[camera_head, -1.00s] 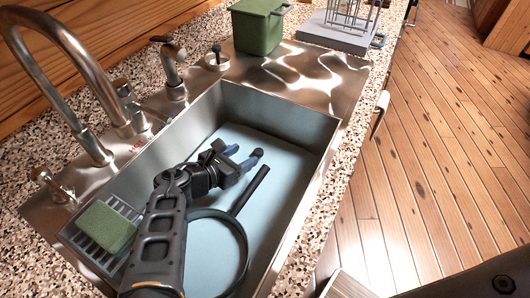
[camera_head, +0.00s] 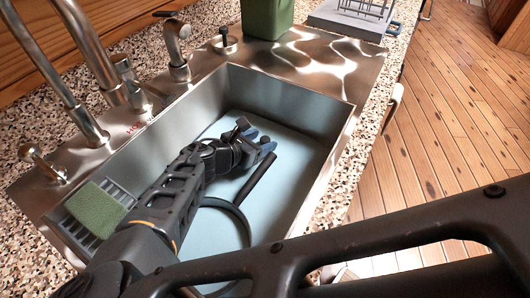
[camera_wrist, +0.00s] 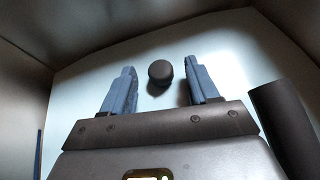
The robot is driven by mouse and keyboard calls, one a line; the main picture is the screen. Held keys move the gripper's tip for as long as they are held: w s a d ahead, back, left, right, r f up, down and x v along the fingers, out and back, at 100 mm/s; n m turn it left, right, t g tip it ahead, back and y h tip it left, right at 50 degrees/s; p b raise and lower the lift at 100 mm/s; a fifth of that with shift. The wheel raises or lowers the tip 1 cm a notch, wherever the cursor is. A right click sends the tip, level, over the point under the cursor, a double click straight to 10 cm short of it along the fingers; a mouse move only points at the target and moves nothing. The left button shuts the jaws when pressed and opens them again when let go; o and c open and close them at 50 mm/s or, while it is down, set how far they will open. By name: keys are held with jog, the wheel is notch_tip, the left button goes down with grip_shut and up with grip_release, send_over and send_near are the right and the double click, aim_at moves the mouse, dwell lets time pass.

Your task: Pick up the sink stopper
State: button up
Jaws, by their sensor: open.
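A dark round knob (camera_wrist: 159,71), which looks like the sink stopper's top, shows against the pale sink floor in the wrist view. It lies between the blue fingers of my gripper (camera_wrist: 160,66), with a gap on both sides. My gripper (camera_head: 252,152) is open and empty, inside the sink (camera_head: 322,143) in the head view. There, my gripper and arm hide the spot below the fingers, so I cannot see the knob's base. Another metal piece with a dark knob (camera_head: 224,42) stands on the steel deck behind the sink.
A dark pan (camera_head: 243,215) lies in the sink close to my arm; its handle (camera_wrist: 284,130) is right of my gripper. A green sponge (camera_head: 97,208) sits on a rack at the sink's left. The faucet (camera_head: 88,55) and green bin (camera_head: 267,18) stand behind.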

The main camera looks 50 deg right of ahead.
jog(key=shift+c, duration=0.3)
grip_shut()
dwell(0.3)
